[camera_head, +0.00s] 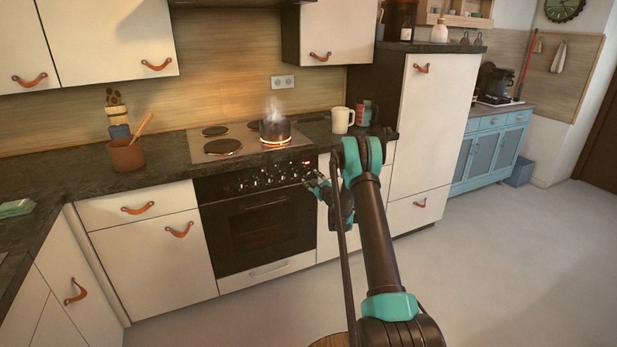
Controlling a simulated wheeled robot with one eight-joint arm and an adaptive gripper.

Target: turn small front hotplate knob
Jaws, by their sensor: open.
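A row of small knobs (268,179) sits on the black front panel of the stove, above the oven door (262,230). I cannot tell which knob belongs to the small front hotplate. A steaming dark pot (275,129) stands on the front right hotplate, which glows orange. My gripper (312,182) is open at the right end of the knob panel. From this view I cannot tell whether it touches a knob. My gripper and arm hide part of the cabinet to its right.
A cream mug (342,120) and a red and blue container (365,113) stand on the counter right of the hob. A terracotta pot with a wooden spoon (126,154) stands left of it. A tall white cabinet (432,130) rises at the right.

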